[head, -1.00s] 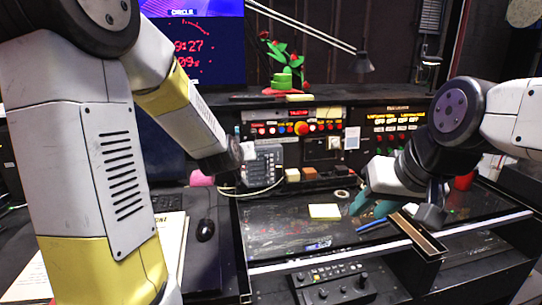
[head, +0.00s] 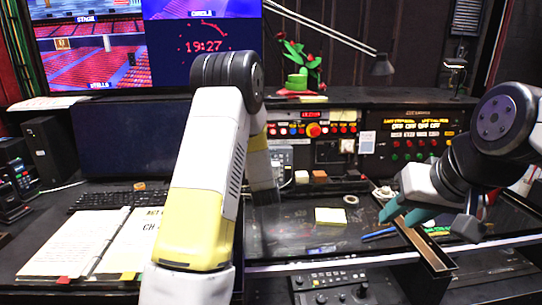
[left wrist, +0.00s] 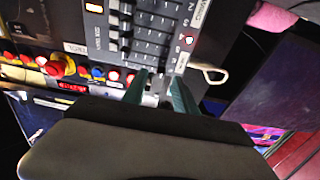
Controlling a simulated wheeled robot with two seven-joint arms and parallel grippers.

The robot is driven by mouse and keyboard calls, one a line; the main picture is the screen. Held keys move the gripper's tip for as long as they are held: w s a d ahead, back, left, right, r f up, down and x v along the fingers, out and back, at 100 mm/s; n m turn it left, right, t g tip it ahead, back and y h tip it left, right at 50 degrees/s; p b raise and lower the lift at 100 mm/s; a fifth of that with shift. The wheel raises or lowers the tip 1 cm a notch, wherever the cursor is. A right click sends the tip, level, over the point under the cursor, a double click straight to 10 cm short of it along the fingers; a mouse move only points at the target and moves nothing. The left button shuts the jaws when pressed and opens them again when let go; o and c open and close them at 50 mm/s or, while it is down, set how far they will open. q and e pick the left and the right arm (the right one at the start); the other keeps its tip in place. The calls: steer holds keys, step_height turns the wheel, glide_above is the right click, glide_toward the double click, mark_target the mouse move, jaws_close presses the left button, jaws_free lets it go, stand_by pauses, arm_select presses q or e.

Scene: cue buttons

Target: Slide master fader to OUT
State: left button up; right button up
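The fader panel (left wrist: 150,30) fills the upper middle of the left wrist view, with several sliders in slots and a lit red lamp. In the head view only part of this panel (head: 281,155) shows behind my left arm. I cannot read which slider is the master or an OUT mark. My left gripper (left wrist: 160,76) has its two teal fingers apart, their tips close over the panel's edge; contact cannot be told. In the head view my left arm hides it. My right gripper (head: 405,212) is open and empty above the desk's right side.
A red mushroom button (head: 313,130) and small coloured buttons are on the back panel. A yellow note (head: 330,216) lies on the dark desk top. An open book (head: 90,243), a keyboard (head: 117,199) and a lower control box (head: 330,280) are nearby. A desk lamp (head: 381,66) stands behind.

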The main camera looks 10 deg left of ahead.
arm_select(q)
steer(key=shift+x, duration=0.8)
jaws_close()
stand_by(0.9)
